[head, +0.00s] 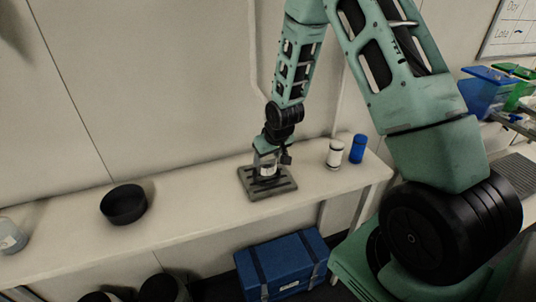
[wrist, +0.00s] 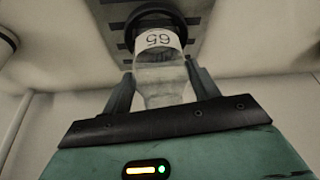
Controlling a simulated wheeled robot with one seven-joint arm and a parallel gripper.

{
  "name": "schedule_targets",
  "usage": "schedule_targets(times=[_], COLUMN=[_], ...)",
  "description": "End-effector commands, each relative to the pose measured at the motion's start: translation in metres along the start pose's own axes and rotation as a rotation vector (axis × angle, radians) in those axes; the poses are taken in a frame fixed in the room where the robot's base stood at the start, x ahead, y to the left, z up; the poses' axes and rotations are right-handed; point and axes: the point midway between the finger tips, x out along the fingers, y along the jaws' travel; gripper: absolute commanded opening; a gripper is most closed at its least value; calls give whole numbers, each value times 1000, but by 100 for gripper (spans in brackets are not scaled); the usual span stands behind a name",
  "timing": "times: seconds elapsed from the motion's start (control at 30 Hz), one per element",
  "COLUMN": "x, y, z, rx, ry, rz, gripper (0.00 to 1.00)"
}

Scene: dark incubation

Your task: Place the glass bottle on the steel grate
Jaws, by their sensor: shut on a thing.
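The clear glass bottle (wrist: 160,72) has a white label reading 65, upside down in the wrist view. In the head view the bottle (head: 267,171) shows upright below my wrist. My gripper (head: 267,160) points down and is shut on the bottle, with a finger on each side in the wrist view (wrist: 163,88). The steel grate (head: 255,189) is a dark slotted square plate on the bench, directly under the bottle. It also shows at the top of the wrist view (wrist: 112,12). Whether the bottle's base touches the grate cannot be told.
A white container (head: 335,153) and a blue one (head: 357,149) stand right of the grate. A black bowl (head: 124,204) and a clear jar (head: 10,237) stand to the left on the white bench (head: 200,194). A blue crate (head: 283,265) is below in front.

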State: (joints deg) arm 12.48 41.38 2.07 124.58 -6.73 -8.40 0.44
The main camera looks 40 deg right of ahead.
Motion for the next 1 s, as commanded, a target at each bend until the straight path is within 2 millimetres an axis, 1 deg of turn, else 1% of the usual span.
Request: schedule_targets(times=[0.27, 0.3, 0.33, 0.37, 0.6, 0.77, 0.87, 1.0], x=[4, 3, 3, 3, 2, -4, -14, -37], y=[0, 0, 0, 0, 0, 0, 0, 0], z=[2, 2, 2, 2, 2, 0, -1, -1], rx=[0, 0, 0, 0, 0, 0, 0, 0], ry=[1, 0, 0, 0, 0, 2, 5, 6], rz=[0, 0, 0, 0, 0, 0, 0, 0], gripper=[32, 71, 80, 82, 82, 82, 82, 82])
